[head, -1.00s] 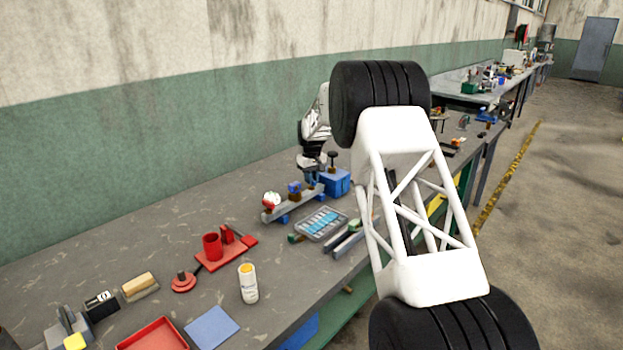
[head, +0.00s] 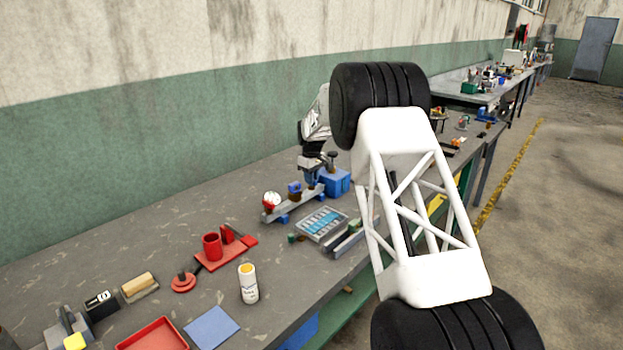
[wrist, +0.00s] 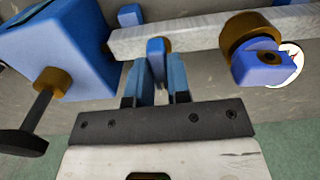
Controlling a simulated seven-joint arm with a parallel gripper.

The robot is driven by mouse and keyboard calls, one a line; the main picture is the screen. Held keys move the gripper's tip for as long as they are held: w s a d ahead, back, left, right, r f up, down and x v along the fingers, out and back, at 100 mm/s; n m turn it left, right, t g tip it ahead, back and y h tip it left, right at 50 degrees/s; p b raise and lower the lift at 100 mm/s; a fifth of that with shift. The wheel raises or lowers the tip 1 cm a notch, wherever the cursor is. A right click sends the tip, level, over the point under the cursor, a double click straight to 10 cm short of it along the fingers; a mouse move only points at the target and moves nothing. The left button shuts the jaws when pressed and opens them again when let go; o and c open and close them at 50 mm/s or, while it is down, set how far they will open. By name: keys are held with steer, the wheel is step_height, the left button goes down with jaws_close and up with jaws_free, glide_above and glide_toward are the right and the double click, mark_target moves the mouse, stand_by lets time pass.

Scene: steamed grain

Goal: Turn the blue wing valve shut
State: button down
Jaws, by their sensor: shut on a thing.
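The blue wing valve (wrist: 156,47) is in the middle of the wrist view, on a grey pipe (wrist: 196,33) with a brass-coloured collar behind it. My gripper (wrist: 157,72) is shut on its upright blue wing, one blue finger on each side. The fingers hide the wing's lower part. In the head view my gripper (head: 313,180) is over the right end of the pipe (head: 295,204), small and partly blocked by my arm, so the wing cannot be made out there.
A blue box (wrist: 68,42) with a brass fitting and dark knobbed handle (wrist: 25,140) stands left of my gripper. A second blue fitting (wrist: 262,67) with a brass collar and a white gauge (wrist: 291,60) are at right. A clear compartment tray (head: 322,224) lies in front of the pipe.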

steer(key=c, duration=1.1)
jaws_free()
steer(key=shift+r, duration=3.95)
